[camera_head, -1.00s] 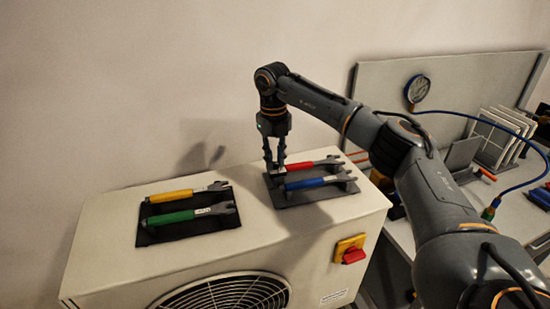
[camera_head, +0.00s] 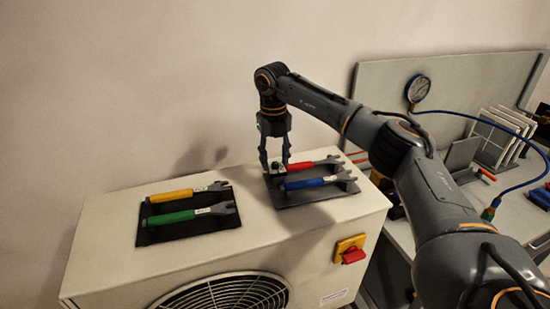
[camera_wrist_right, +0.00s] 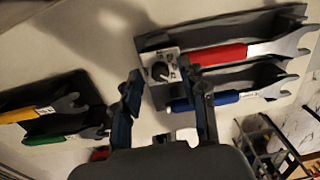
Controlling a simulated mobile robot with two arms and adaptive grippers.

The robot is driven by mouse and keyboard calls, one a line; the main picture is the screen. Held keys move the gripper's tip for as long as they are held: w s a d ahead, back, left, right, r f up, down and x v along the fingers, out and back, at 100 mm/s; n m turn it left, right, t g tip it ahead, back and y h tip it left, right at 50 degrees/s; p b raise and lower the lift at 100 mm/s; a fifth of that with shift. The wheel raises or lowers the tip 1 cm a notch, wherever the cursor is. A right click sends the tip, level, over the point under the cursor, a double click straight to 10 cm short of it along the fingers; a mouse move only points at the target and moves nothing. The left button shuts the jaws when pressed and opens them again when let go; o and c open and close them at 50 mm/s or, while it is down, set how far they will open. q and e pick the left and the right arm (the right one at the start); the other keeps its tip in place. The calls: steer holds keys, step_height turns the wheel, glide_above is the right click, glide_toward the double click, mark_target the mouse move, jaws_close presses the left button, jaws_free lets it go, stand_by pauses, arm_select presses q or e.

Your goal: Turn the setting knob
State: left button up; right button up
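A dark round knob (camera_wrist_right: 160,71) sits on a small silver block at the handle end of the red wrench (camera_wrist_right: 218,56), in the right wrist view. In the head view this knob (camera_head: 276,166) is small and partly hidden by the fingers. My right gripper (camera_head: 275,168) points down over it, fingers spread on either side. In the right wrist view the open fingertips (camera_wrist_right: 158,74) frame the knob with gaps on both sides; contact does not show. My left gripper is not in view.
A blue wrench (camera_head: 315,182) lies beside the red one on a dark holder (camera_head: 318,196). Yellow (camera_head: 178,195) and green (camera_head: 180,216) wrenches lie left. A red rotary switch (camera_head: 353,256) is on the unit's front. A gauge (camera_head: 418,88) with a blue hose stands right.

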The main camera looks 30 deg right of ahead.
mark_target(274, 164)
step_height(274, 164, up, 12)
steer(key=shift+a, duration=0.15)
stand_by(0.5)
stand_by(0.4)
